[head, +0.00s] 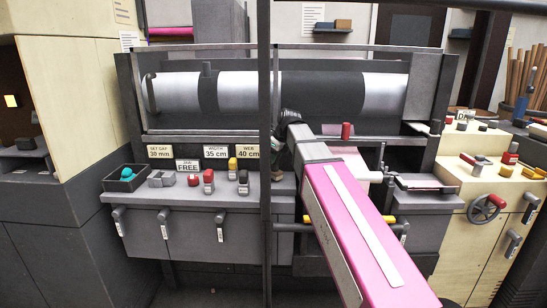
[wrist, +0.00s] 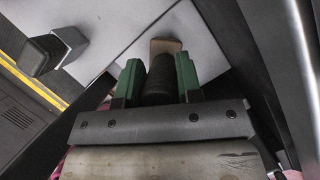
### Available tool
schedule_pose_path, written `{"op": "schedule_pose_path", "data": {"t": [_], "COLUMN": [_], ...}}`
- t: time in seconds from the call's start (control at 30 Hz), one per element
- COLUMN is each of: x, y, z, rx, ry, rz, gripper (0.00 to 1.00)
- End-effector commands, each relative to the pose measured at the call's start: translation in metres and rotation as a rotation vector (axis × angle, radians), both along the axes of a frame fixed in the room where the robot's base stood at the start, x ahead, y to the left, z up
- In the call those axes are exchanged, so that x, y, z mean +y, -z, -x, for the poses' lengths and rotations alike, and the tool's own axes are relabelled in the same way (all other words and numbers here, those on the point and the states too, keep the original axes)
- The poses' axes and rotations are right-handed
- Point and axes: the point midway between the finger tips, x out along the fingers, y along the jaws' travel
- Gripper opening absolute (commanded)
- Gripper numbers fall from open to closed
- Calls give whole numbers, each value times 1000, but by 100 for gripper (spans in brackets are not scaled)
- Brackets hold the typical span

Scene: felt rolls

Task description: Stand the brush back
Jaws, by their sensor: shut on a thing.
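My gripper (wrist: 159,76) has green fingers and is shut on a dark round handle, which I take to be the brush (wrist: 161,84). A tan block-like end (wrist: 166,46) shows beyond the handle, over the pale grey surface. In the head view my gripper (head: 278,146) is behind a dark upright post, at the machine's front shelf. A small brown end (head: 277,177) shows below it, close to the shelf top. I cannot tell whether it touches the shelf. My pink arm hides the shelf to the right.
A large roller (head: 330,92) lies behind. A cream cabinet (head: 480,210) with a handwheel (head: 486,208) stands at right. The dark post (head: 265,230) is close.

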Motion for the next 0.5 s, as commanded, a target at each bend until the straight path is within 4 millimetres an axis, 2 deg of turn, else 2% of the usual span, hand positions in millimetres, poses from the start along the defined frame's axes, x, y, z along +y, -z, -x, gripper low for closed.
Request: {"op": "schedule_pose_path", "data": {"t": [0.5], "x": [0], "y": [5], "z": [0], "rx": [0], "ry": [0], "rz": [0], "gripper": [5]}}
